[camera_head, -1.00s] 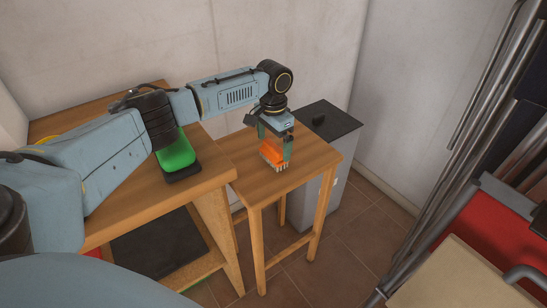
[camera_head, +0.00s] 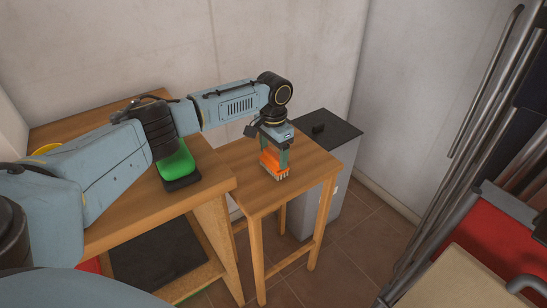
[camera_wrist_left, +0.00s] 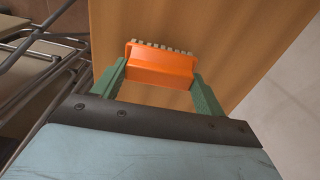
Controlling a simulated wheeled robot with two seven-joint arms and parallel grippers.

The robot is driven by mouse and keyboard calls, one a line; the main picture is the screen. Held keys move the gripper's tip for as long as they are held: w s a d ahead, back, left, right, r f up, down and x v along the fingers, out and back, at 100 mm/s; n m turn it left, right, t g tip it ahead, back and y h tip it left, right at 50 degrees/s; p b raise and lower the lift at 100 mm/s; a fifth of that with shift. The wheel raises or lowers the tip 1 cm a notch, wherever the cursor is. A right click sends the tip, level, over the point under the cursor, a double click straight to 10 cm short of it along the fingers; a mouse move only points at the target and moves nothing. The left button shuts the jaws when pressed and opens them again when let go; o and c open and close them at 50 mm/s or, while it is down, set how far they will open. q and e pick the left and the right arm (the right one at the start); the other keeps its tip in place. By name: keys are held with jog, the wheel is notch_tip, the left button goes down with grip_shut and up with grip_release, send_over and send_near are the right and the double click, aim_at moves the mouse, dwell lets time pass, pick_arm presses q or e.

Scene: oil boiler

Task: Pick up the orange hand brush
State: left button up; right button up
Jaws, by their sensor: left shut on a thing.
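The orange hand brush (camera_head: 271,161) is at the small wooden side table, with its pale bristles towards the tabletop. My left gripper (camera_head: 275,156) comes down from above and is shut on the brush. In the left wrist view, the brush (camera_wrist_left: 160,66) sits between the two green fingers of my left gripper (camera_wrist_left: 158,80), bristles pointing away from the palm. I cannot tell for sure whether the bristles touch the tabletop. My right gripper is not in view.
The small wooden table (camera_head: 245,185) is otherwise bare. A grey cabinet (camera_head: 335,135) stands behind it. A larger wooden desk (camera_head: 205,190) at the left bears a green-topped object (camera_head: 176,160). Metal tubes and a red surface (camera_head: 500,232) are at the right.

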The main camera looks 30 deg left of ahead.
aim_at(274, 154)
pick_arm(q)
jog(key=shift+r, duration=0.45)
notch_tip(274, 154, up, 9)
jog(key=p, duration=0.3)
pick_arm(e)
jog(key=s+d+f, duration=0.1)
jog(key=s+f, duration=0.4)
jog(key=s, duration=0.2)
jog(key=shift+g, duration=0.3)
pick_arm(q)
jog(key=shift+r, duration=0.1)
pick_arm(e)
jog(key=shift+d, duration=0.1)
